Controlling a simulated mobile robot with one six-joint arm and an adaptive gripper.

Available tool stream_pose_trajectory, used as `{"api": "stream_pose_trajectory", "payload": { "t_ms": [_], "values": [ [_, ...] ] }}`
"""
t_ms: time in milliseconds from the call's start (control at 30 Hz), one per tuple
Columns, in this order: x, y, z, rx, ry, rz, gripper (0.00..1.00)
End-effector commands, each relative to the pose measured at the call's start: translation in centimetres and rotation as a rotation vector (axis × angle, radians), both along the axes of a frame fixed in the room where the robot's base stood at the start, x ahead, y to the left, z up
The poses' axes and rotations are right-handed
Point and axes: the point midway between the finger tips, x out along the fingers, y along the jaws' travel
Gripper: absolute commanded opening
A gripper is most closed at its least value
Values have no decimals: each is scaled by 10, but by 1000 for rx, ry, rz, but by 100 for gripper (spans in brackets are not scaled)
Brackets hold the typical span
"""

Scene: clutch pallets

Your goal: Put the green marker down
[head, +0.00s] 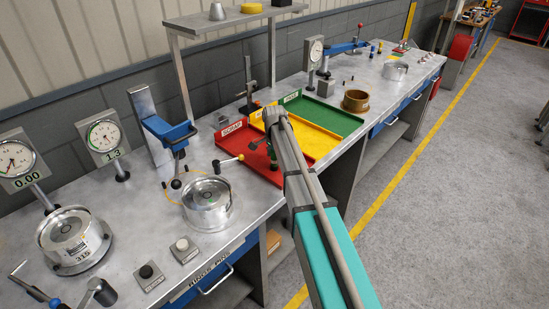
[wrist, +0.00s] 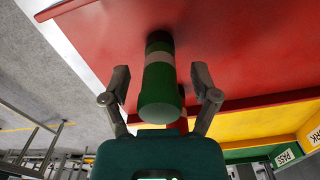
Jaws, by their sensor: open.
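The green marker (wrist: 160,98) has a white band and a dark end, and in the wrist view it stands out from the red SCRAP tray (wrist: 100,35). Its dark end is at the tray's red surface and appears to touch it. My gripper (wrist: 160,76) is open, with one finger on each side of the marker and a visible gap at both sides. In the head view the red tray (head: 233,141) lies beside my arm's end.
A yellow tray (head: 318,143) and a green PASS tray (head: 335,120) adjoin the red one. A bronze ring (head: 356,100) stands to their right. A metal ring fixture (head: 208,202), dial gauges (head: 105,136) and a blue lever press (head: 166,131) stand to the left.

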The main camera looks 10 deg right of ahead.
Motion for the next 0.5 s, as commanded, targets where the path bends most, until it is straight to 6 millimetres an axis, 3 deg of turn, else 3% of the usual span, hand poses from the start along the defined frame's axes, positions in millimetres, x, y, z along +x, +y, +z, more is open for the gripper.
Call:
{"api": "stream_pose_trajectory", "payload": {
  "t_ms": [500],
  "values": [
    [0, 0, 44, 0, 0, 0, 78]
  ]
}}
